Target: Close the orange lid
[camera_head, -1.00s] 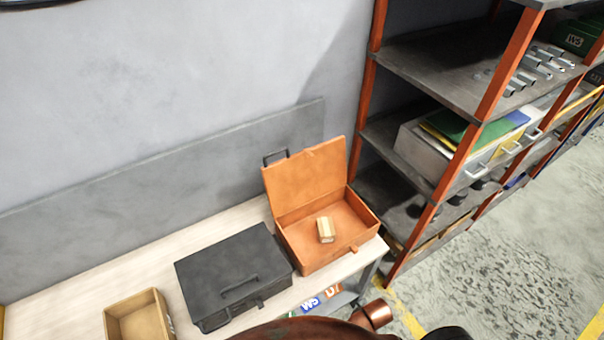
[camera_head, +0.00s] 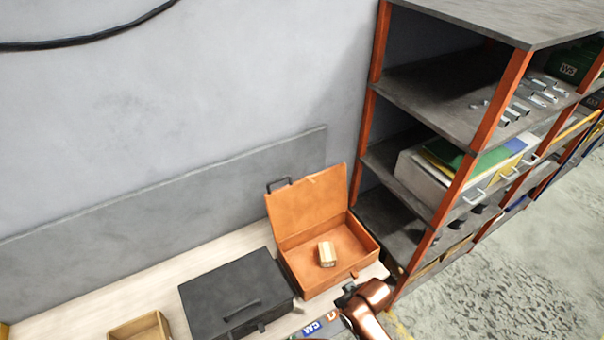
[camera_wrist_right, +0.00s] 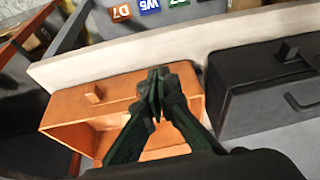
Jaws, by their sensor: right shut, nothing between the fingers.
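The orange box stands on the table with its orange lid (camera_head: 309,205) raised upright at the back, towards the wall. A black handle shows behind the lid's upper left corner. The box's front wall (camera_head: 330,282) carries a small latch, and a small tan block (camera_head: 327,254) lies inside. In the right wrist view the box (camera_wrist_right: 75,116) is seen behind my fingers. My right gripper (camera_wrist_right: 157,96) is shut and empty, its fingertips over the box in that picture. In the head view my right arm is at the box's front right, its gripper (camera_head: 347,294) small. My left gripper is not seen.
A closed black case (camera_head: 236,296) stands just left of the orange box. An open tan bin (camera_head: 141,328) is farther left on the table (camera_head: 95,293). A shelf rack with orange posts (camera_head: 448,188) rises close on the right. The wall is behind.

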